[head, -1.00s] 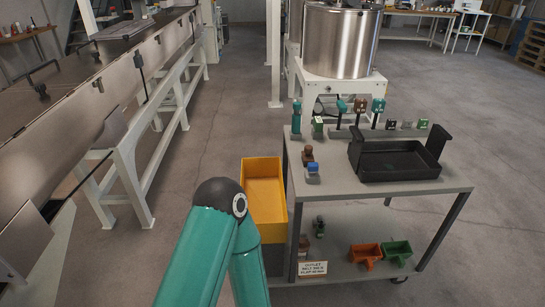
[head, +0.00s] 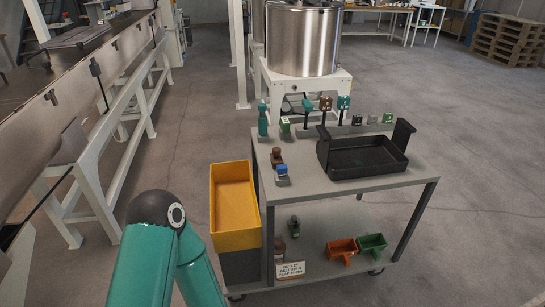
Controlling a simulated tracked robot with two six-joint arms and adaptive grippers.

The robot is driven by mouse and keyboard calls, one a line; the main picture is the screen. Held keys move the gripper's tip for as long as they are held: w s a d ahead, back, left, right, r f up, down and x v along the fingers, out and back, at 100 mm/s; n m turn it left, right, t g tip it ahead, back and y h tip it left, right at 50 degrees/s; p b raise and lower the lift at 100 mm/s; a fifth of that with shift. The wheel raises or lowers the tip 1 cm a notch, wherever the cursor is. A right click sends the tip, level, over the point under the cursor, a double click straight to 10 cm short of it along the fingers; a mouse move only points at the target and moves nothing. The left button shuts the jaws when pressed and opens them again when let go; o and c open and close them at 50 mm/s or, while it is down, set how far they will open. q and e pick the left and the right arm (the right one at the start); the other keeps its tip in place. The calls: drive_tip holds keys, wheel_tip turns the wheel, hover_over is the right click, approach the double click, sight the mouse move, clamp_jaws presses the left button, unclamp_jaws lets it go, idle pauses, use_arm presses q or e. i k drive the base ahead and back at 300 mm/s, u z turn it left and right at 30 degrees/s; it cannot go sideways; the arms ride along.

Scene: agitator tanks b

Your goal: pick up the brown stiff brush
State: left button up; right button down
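A brown-headed tool (head: 325,104) stands upright at the back of the grey cart's top, between two teal-headed tools; it may be the brown stiff brush. Another small brown item (head: 277,157) stands near the cart top's left edge, behind a blue-topped item (head: 282,174). Both are too small to tell which is a brush. A teal arm of mine comes in at the bottom, left of the cart. Neither gripper is in view.
The grey cart top (head: 375,192) carries a black tray (head: 367,168) with raised ends. A yellow bin (head: 235,205) stands at its left side. Orange (head: 342,249) and green scoops (head: 372,243) lie on the lower shelf. A steel tank (head: 302,40) stands behind. Floor to the right is open.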

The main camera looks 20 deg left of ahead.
sight(276, 158)
drive_tip(key=i, duration=0.9)
